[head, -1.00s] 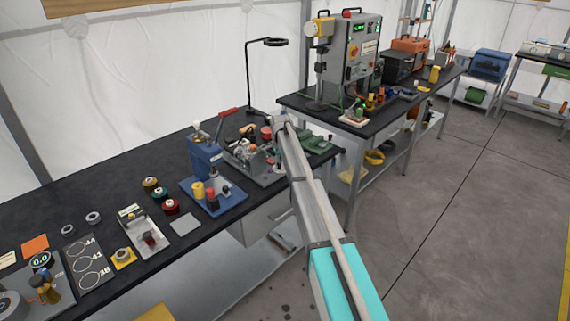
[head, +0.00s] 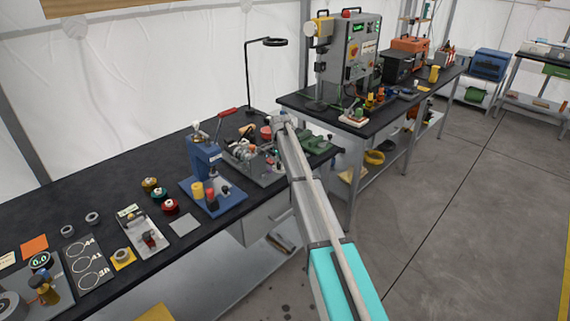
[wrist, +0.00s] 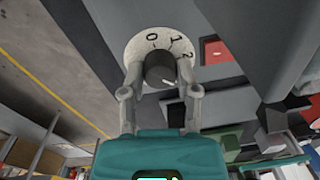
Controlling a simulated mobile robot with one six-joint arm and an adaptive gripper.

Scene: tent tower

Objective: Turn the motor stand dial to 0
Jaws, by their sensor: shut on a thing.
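The motor stand dial shows in the wrist view as a pale round plate (wrist: 143,45) printed with 0, 1 and 2, with a dark round knob (wrist: 160,68) at its middle. My gripper (wrist: 159,72) is shut on the knob, one finger on each side. A small light mark shows on the lower right of the knob. I cannot tell for sure which number the knob points to. In the head view my arm reaches to the right end of the near bench, and the dial and fingertips are too small or hidden to make out.
On the black bench (head: 120,185) stand a blue press (head: 205,160), several coloured spools and a grey fixture (head: 265,170) beside my arm's end. A second bench behind holds a grey machine (head: 352,50). The floor (head: 450,200) to the right is clear.

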